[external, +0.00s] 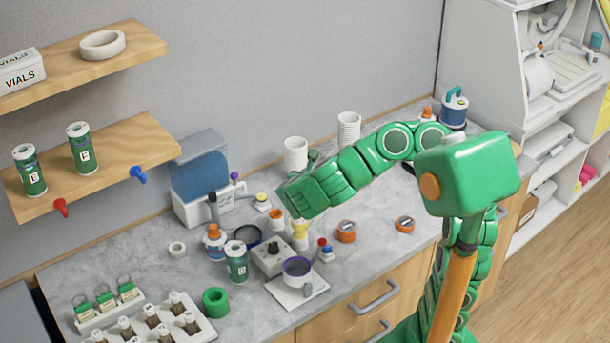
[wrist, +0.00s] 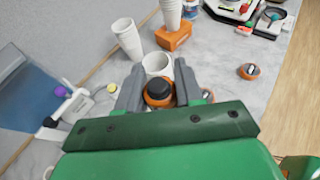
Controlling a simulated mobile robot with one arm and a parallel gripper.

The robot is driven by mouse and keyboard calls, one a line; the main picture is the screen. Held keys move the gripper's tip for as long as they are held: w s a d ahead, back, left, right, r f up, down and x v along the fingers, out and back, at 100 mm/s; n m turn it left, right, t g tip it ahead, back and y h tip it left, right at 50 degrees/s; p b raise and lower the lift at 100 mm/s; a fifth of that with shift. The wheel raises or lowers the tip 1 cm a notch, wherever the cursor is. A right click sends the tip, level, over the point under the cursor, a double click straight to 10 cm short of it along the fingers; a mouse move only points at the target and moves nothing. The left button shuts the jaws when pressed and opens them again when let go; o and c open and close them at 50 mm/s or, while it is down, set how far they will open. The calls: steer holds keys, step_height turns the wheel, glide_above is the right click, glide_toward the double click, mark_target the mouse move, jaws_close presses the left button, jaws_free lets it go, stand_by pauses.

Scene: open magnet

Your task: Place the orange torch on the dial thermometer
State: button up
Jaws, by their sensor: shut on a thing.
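My gripper (wrist: 158,94) is shut on the orange torch (wrist: 158,98), whose black round end faces up between the fingers in the wrist view. In the external view my gripper (external: 292,205) hangs over the middle of the counter, and its hand hides most of what it holds. Two small orange round items with dark-and-light tops lie to the right of my gripper: a nearer one (external: 346,231) and a farther one (external: 405,224). The farther one also shows in the wrist view (wrist: 249,71). I cannot tell for sure whether either is the dial thermometer.
White cup stacks (external: 296,153) (external: 348,125) stand behind my arm. A hotplate (external: 270,258), a balance with a purple-rimmed dish (external: 297,285) and a green jar (external: 237,262) crowd the counter to the left. The counter (external: 375,260) is clear around the orange items.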

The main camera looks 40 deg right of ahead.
steer(key=shift+w+a+f, duration=0.1)
steer(key=shift+w+f, duration=0.7)
steer(key=shift+f, duration=0.65)
steer(key=shift+w+a+f, duration=0.15)
steer(key=shift+w+f, duration=0.6)
steer(key=shift+f, duration=0.75)
steer(key=shift+w+a+f, duration=0.1)
steer(key=shift+w+f, duration=0.7)
steer(key=shift+f, duration=0.65)
steer(key=shift+f, duration=0.15)
steer(key=o, duration=1.1)
steer(key=v, duration=1.2)
steer(key=shift+r, duration=0.2)
